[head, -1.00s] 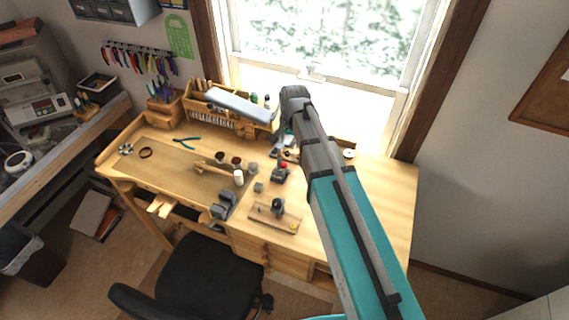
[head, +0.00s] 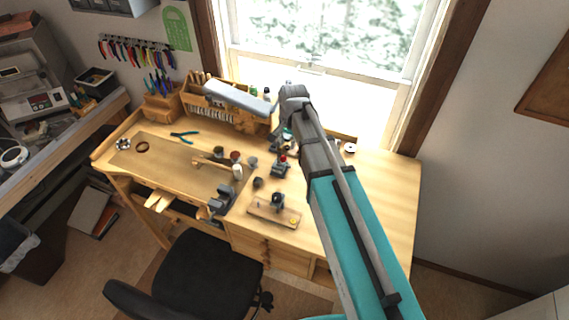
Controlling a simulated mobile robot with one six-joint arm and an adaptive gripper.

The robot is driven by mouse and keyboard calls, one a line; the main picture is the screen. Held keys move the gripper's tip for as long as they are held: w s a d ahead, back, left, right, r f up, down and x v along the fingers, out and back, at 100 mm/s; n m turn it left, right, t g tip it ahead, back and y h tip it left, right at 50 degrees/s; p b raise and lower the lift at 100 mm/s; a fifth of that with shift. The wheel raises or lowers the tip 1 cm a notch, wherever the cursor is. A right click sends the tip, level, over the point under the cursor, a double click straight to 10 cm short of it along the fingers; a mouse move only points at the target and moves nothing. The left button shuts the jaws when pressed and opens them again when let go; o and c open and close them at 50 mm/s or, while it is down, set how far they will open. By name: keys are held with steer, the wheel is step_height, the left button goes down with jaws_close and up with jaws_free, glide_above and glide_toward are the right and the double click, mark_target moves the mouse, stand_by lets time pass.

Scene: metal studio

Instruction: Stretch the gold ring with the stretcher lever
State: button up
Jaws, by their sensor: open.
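My gripper (head: 284,142) hangs from the end of my arm over the back middle of the workbench. It is open, but its fingers are small and partly hidden by my arm. A small grey tool with a red top (head: 281,164) stands on the bench just below it in the picture; I cannot tell whether it is the stretcher. A wooden board (head: 265,216) at the front carries an upright dark tool (head: 278,201) and a small yellow spot (head: 293,221). I cannot tell whether this spot is the gold ring. No lever can be made out clearly.
A grey vise (head: 222,200) sits at the bench front. A wooden mallet (head: 208,162), small pots (head: 235,157), teal pliers (head: 184,137) and a wooden tool rack (head: 228,118) crowd the left and back. The bench's right side (head: 380,190) is clear. A black chair (head: 210,275) stands in front.

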mark_target(284, 160)
steer(key=shift+w+a+f+b, duration=0.1)
steer(key=shift+a+f+b, duration=0.05)
steer(key=shift+f+b, duration=1.55)
steer(key=shift+w+a+f+b, duration=0.1)
steer(key=shift+a+f+b, duration=0.05)
steer(key=shift+f+b, duration=1.5)
steer(key=shift+w+a+f+b, duration=0.1)
steer(key=shift+a+f+b, duration=0.05)
steer(key=shift+f+b, duration=1.55)
steer(key=shift+f, duration=0.15)
jaws_close()
